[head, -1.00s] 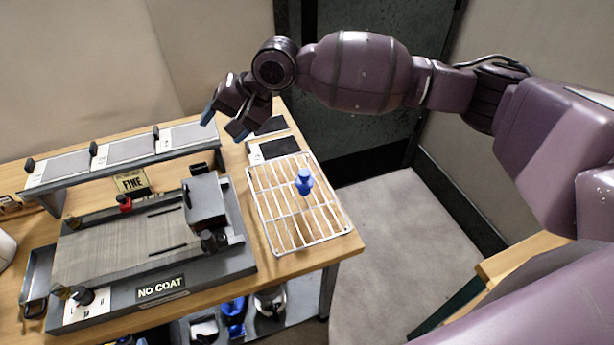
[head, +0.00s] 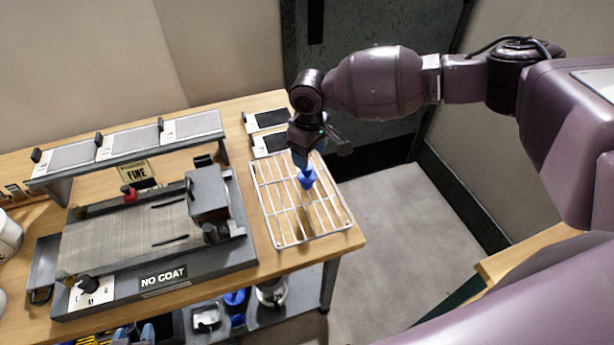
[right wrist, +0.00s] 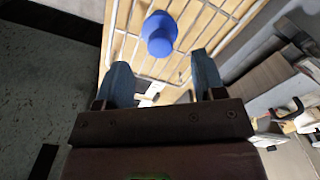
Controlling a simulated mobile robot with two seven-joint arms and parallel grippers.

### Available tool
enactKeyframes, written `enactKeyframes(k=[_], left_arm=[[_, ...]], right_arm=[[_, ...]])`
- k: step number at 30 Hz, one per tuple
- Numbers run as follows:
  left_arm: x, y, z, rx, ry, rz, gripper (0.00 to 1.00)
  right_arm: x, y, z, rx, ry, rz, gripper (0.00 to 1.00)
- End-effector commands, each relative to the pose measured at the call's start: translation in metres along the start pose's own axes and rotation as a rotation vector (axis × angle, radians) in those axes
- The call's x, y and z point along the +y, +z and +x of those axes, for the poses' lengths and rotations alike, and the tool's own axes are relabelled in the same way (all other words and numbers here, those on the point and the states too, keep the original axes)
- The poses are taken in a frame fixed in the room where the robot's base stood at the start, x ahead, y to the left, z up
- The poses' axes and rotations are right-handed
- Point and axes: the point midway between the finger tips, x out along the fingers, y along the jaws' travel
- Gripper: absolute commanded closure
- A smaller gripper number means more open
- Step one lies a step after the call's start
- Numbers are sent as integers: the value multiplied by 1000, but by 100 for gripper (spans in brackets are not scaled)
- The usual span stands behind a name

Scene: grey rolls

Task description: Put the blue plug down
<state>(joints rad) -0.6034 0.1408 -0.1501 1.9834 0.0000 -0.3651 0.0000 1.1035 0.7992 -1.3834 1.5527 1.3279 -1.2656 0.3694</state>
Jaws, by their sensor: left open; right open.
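The blue plug (head: 307,179) stands on the white wire rack (head: 279,245) at the right end of the bench. My right gripper (head: 302,160) is just above it in the head view, pointing down, with its jaws apart. In the right wrist view, the right gripper (right wrist: 162,68) shows two spread blue-grey fingers. The plug (right wrist: 160,34) appears ahead of the fingertips, between their lines, with no finger visibly closed on it. The fingers partly cover the plug's top in the head view. My left gripper is not seen.
A grey coating machine marked NO COAT (head: 240,255) stands left of the rack. A raised shelf with grey panels (head: 130,145) stands behind it. Dark panels (head: 270,120) lie behind the rack. Several items sit on the lower shelf. Floor (head: 385,240) is open to the right.

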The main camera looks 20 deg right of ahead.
Motion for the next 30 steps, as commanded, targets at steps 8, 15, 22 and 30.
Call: enactKeyframes(k=[8, 15, 22, 30], left_arm=[[0, 0, 0, -1, 0, 1, 54], [-1, -2, -1, 0, 0, 1, 54], [-1, -2, -1, 0, 0, 2, 54], [-1, -1, -2, -1, 0, 2, 54]], right_arm=[[0, -1, 21, 0, 1, 2, 37], [1, -11, 48, 0, 0, 2, 37], [2, -11, 69, 1, 0, 4, 37], [2, -10, 70, 2, 0, 3, 40]])
